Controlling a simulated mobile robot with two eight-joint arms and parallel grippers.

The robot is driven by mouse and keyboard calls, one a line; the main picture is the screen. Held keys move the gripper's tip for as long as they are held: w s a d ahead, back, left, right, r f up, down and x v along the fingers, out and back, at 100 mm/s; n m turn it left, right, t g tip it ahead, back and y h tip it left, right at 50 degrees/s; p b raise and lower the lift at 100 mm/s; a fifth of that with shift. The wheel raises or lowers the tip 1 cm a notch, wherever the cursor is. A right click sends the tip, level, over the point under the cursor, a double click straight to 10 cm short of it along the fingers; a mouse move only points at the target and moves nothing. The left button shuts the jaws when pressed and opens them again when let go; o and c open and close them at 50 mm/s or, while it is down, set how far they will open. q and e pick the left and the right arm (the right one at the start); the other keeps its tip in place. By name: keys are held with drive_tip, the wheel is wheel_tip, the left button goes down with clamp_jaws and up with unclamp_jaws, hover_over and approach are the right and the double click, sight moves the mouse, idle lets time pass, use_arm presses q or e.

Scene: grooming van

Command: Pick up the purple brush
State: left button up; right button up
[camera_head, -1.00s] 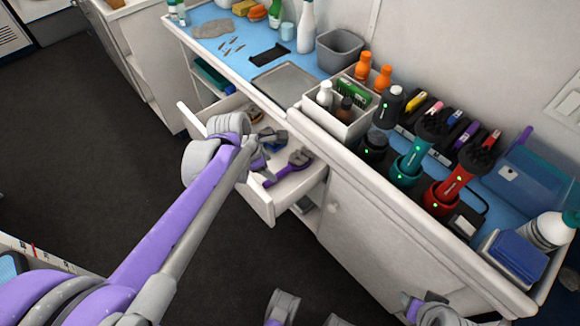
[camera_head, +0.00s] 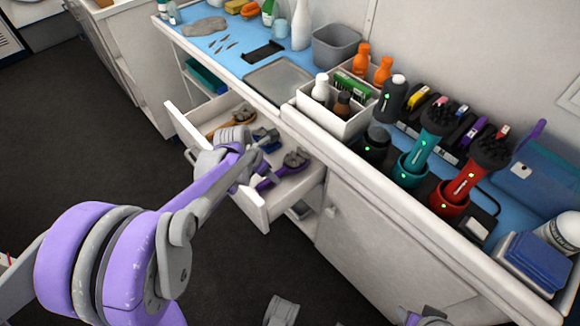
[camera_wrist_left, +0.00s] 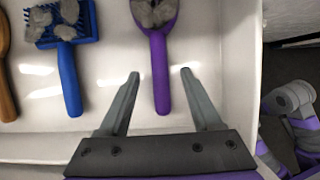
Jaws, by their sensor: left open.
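The purple brush (camera_head: 293,166) lies in the open white drawer (camera_head: 245,204), with grey fur on its head. In the left wrist view its purple handle (camera_wrist_left: 161,84) points toward my left gripper (camera_wrist_left: 160,73). The two fingers are apart, one on each side of the handle's line, and nothing is gripped. I cannot tell how far above the handle the fingertips are. In the head view my left gripper (camera_head: 268,162) is over the drawer, beside the brush, and partly covers the drawer's contents.
A blue brush (camera_wrist_left: 68,75) with grey fur lies left of the purple one, and a brown-handled brush (camera_head: 240,114) lies farther left in the drawer. The drawer walls surround them. The counter above holds a grey tray (camera_head: 282,82), a white caddy (camera_head: 335,122) and clippers.

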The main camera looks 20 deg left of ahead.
use_arm(q)
drive_tip(key=x, duration=0.2)
drive_tip(key=shift+w+f, duration=0.15)
drive_tip(key=shift+f, duration=0.15)
clamp_jaws()
drive_tip(key=shift+r, duration=0.1)
